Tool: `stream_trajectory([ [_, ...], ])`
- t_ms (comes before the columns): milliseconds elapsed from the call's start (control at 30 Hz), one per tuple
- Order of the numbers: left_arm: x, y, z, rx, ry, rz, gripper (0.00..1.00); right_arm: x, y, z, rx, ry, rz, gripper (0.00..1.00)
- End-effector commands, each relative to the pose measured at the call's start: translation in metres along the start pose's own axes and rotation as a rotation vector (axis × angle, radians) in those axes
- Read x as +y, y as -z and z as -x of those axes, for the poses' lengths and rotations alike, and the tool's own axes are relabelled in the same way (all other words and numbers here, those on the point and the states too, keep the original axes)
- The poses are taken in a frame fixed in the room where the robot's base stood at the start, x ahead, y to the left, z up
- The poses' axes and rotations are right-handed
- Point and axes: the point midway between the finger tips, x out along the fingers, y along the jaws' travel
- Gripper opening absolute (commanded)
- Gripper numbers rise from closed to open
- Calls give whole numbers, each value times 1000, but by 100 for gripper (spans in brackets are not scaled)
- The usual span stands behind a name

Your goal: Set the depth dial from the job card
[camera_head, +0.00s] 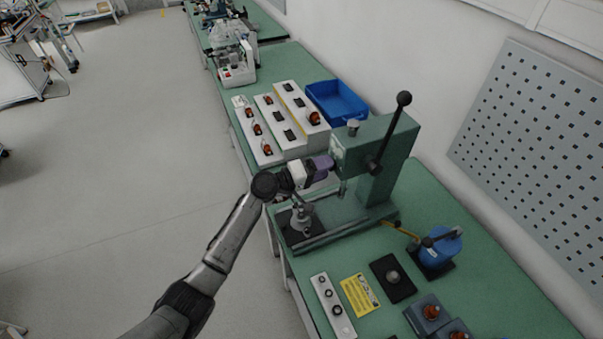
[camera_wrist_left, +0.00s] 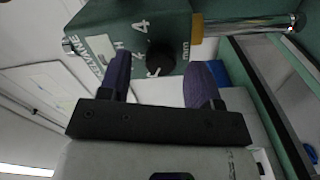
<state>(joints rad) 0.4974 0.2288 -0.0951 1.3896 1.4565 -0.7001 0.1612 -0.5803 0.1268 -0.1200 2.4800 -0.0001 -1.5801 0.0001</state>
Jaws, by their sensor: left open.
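The green press (camera_head: 376,165) stands on the bench with a black-knobbed lever. The depth dial (camera_wrist_left: 160,58) is a small black knob with a white pointer mark on the press head (camera_wrist_left: 125,28); a white 4 and other partly readable markings surround it. My left gripper (camera_head: 327,163) is at the press head's left face. In the left wrist view its two purple fingers (camera_wrist_left: 162,78) are open, one either side of the dial in the picture, with visible gaps to it. A yellow printed card (camera_head: 360,294) lies on the bench; its text is too small to read. My right gripper is out of view.
A blue bin (camera_head: 337,101) and white trays of parts (camera_head: 289,112) stand behind the press. In front are a white strip with rings (camera_head: 332,307), a black pad (camera_head: 392,279), a blue device (camera_head: 440,250) and grey blocks (camera_head: 426,314). A perforated panel (camera_head: 535,150) hangs right.

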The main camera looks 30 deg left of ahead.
Motion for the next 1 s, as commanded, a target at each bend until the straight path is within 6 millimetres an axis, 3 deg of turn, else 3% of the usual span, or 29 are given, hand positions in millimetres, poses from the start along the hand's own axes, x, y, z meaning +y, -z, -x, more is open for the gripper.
stream_trajectory([
  [400,-2,-1,79,-1,3,-2,58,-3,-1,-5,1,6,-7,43],
  [600,-2,-1,109,-1,3,0,58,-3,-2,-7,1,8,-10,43],
  [1000,0,0,129,-1,1,0,58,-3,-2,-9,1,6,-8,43],
])
